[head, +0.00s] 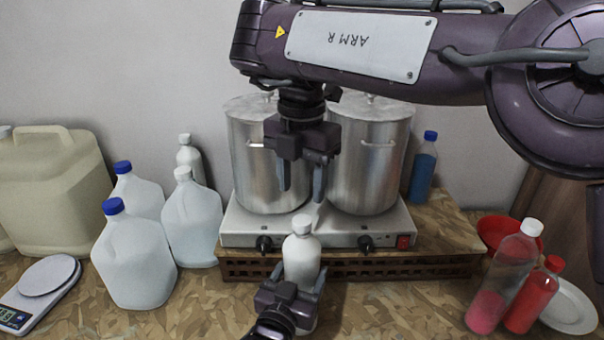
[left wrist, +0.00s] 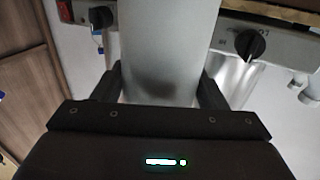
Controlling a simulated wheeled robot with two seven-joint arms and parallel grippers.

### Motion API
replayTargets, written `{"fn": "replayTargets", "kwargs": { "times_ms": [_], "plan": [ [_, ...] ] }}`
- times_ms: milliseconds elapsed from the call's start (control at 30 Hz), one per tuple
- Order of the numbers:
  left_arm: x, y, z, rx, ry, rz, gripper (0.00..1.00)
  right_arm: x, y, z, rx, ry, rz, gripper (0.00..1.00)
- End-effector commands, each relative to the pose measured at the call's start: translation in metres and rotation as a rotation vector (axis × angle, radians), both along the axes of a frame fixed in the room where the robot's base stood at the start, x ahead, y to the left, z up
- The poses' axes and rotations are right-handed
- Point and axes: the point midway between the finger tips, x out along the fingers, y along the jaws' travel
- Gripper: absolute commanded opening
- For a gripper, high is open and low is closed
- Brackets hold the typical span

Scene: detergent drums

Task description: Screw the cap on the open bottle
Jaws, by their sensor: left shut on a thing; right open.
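A white bottle (head: 301,262) stands upright at the front of the stove, with a white cap (head: 302,225) at its top. I cannot tell whether the cap is screwed tight. My left gripper (head: 298,280) is shut around the bottle's body from the front. In the left wrist view the bottle (left wrist: 168,45) fills the space between the fingers (left wrist: 160,88). My right gripper (head: 303,188) points down above the cap, open and empty, with its fingertips apart from the cap.
Two steel pots (head: 262,165) stand on a stove (head: 320,230) just behind. Milky jugs (head: 135,262), a beige canister (head: 50,190) and a scale (head: 45,285) are at left. A clear bottle with pink liquid (head: 490,300), a red bottle (head: 533,300) and a plate (head: 570,308) are at right.

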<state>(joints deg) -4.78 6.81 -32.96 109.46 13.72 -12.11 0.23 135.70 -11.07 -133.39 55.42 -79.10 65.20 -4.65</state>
Motion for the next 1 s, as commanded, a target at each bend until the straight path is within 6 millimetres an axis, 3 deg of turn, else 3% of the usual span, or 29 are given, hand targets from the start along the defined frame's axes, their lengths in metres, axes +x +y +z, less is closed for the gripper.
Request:
{"fn": "replayTargets", "kwargs": {
  "times_ms": [300,500,700,1000],
  "plan": [
    [0.000,0.000,-0.001,0.001,0.002,0.000,0.02,0.000,0.000,0.006,-0.001,-0.002,0.709,0.49],
    [0.000,0.000,-0.001,0.001,0.002,0.000,0.02,0.000,-0.001,0.009,-0.002,-0.001,1.083,0.49],
    [0.000,0.000,-0.001,0.000,0.001,0.000,0.02,0.000,-0.001,0.011,0.000,-0.001,1.288,0.49],
    [0.000,0.000,-0.001,0.000,0.001,0.000,0.02,0.000,-0.001,0.011,-0.001,-0.001,1.332,0.49]
  ]
}}
